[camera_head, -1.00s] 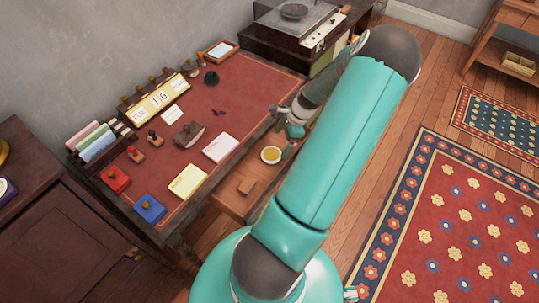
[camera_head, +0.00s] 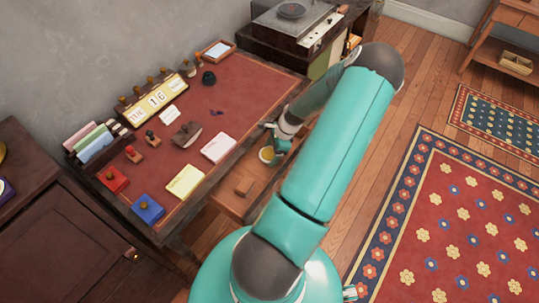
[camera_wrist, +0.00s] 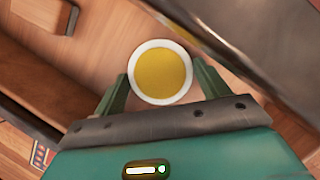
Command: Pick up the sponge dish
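The sponge dish is a small round white dish with a yellow sponge inside (camera_wrist: 160,72). It sits in the open wooden drawer (camera_head: 232,203) at the desk's front, and shows partly in the head view (camera_head: 266,155), where my gripper hides some of it. My gripper (camera_wrist: 162,84) is open, with one green finger on each side of the dish in the wrist view. I cannot tell whether the fingers touch the rim.
A small wooden block (camera_head: 244,186) lies in the drawer left of the dish. The red-topped desk (camera_head: 240,100) above holds stamps, a calendar (camera_head: 157,99), and note pads. A record player (camera_head: 292,14) stands behind.

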